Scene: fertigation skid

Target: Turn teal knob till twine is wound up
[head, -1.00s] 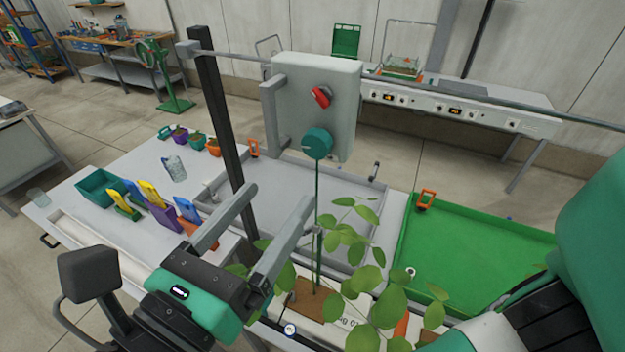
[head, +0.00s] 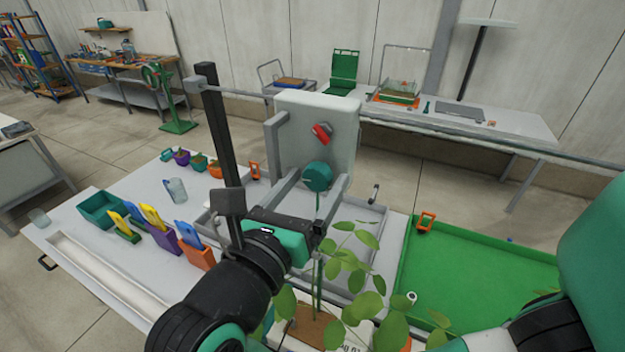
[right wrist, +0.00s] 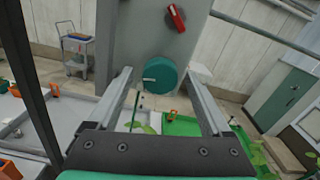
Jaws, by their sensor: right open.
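The teal knob (head: 317,176) is on the front of a grey box (head: 312,115), below a red switch (head: 322,133). It also shows in the right wrist view (right wrist: 160,76), with a white mark pointing left. Green twine (head: 318,203) hangs from the knob down toward a leafy plant (head: 350,262) in a brown-topped block (head: 312,328). My right gripper (head: 318,181) is open, its two fingers on either side of the knob. In the right wrist view a gap shows on each side; contact is not visible. My left gripper is not in view.
A dark post (head: 222,130) and a grey horizontal rail (head: 440,128) stand close to the box. A green tray (head: 480,270) is at right. A teal bin (head: 100,204) and several colored holders are on the left table. Leaves crowd the space below the knob.

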